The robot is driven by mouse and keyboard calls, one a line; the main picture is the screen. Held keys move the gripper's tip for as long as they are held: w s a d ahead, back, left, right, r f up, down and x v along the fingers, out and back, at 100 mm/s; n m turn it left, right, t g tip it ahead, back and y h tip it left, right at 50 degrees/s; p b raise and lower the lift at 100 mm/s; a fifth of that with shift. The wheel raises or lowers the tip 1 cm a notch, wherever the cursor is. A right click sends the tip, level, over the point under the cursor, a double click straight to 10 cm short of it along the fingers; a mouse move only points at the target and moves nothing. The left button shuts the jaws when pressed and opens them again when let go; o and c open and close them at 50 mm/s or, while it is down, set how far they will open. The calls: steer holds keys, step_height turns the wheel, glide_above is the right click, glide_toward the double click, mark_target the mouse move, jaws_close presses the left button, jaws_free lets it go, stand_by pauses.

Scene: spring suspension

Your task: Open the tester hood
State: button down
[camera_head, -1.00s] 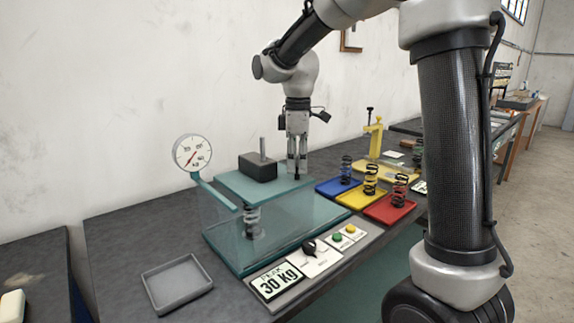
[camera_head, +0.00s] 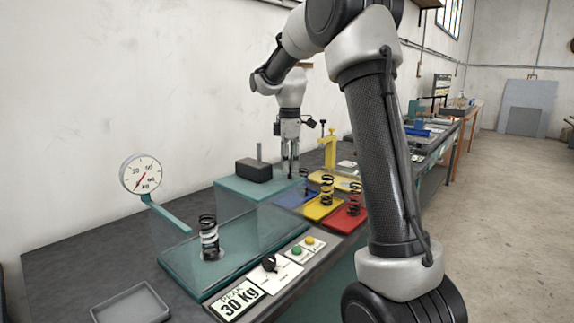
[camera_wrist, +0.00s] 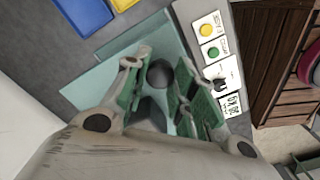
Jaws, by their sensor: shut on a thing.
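The tester hood has a teal top plate (camera_head: 232,188) and clear walls that are hard to make out. A dark block (camera_head: 253,171) with a grey post sits on the plate. The hood top is towards the back right of the teal tester base (camera_head: 180,268). A black spring (camera_head: 209,238) stands on the base, left of and in front of the hood top. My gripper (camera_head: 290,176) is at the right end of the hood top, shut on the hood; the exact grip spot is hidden. In the wrist view my gripper's fingers (camera_wrist: 160,85) are over teal surface.
Blue (camera_head: 288,198), yellow (camera_head: 312,211) and red (camera_head: 340,224) trays with springs lie right of the tester, close to the hood. A yellow stand (camera_head: 330,152) is behind them. A gauge (camera_head: 140,173), control panel (camera_head: 283,267) and empty grey tray (camera_head: 130,308) surround the base.

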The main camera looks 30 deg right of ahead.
steer(key=c, duration=1.1)
jaws_free()
steer(key=shift+c, duration=0.2)
step_height(320, 180, up, 12)
